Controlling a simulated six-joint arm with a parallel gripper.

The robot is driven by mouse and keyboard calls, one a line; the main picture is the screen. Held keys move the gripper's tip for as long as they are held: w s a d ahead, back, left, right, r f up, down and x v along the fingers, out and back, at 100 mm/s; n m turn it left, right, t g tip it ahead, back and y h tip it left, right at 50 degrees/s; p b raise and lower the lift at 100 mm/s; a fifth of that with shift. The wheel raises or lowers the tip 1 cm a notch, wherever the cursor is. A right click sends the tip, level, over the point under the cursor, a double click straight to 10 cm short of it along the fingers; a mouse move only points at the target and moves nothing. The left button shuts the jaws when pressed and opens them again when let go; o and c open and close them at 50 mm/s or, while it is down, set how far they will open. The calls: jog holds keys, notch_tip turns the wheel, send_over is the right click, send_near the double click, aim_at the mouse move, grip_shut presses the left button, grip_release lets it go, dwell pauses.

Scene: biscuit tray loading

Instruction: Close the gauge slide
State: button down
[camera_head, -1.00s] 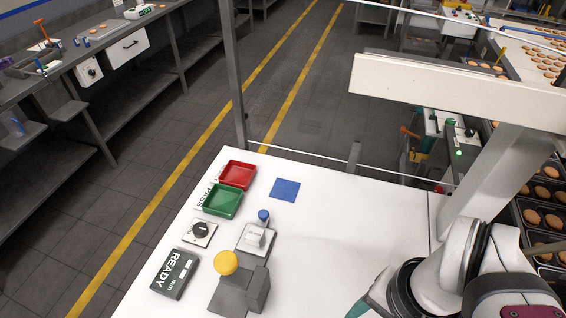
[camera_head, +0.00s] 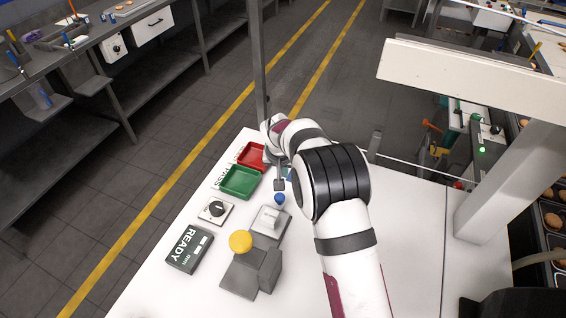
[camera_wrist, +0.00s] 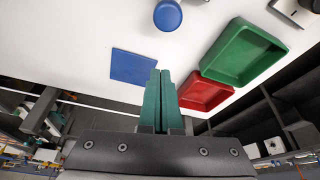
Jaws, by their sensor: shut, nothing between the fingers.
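The gauge (camera_head: 268,222) is a pale block on a grey plate on the white table. A blue round knob (camera_head: 280,198) stands at its far end; the wrist view shows a blue knob (camera_wrist: 168,15) at its top edge. My gripper (camera_wrist: 158,74) has teal fingers pressed together, with nothing between them. In the wrist view the fingertips point towards the knob, with a gap of white table between. In the head view my arm reaches over the table beyond the gauge, and I cannot make out the fingers there.
A green tray (camera_head: 240,182) and red tray (camera_head: 250,155) lie beyond the gauge. A blue square (camera_wrist: 133,66) lies near my fingers. A dial (camera_head: 215,210), READY display (camera_head: 189,249), yellow dome (camera_head: 240,241) and grey block (camera_head: 250,272) stand nearby. A white beam (camera_head: 470,80) crosses the right.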

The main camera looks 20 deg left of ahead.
aim_at(276, 205)
jog(key=shift+x, duration=1.1)
jog(key=s, duration=0.2)
jog(key=shift+s+d+r, duration=0.15)
jog(key=shift+s+d, duration=0.45)
jog(key=shift+s, duration=0.4)
jog(key=s, duration=0.4)
jog(key=shift+s, duration=0.35)
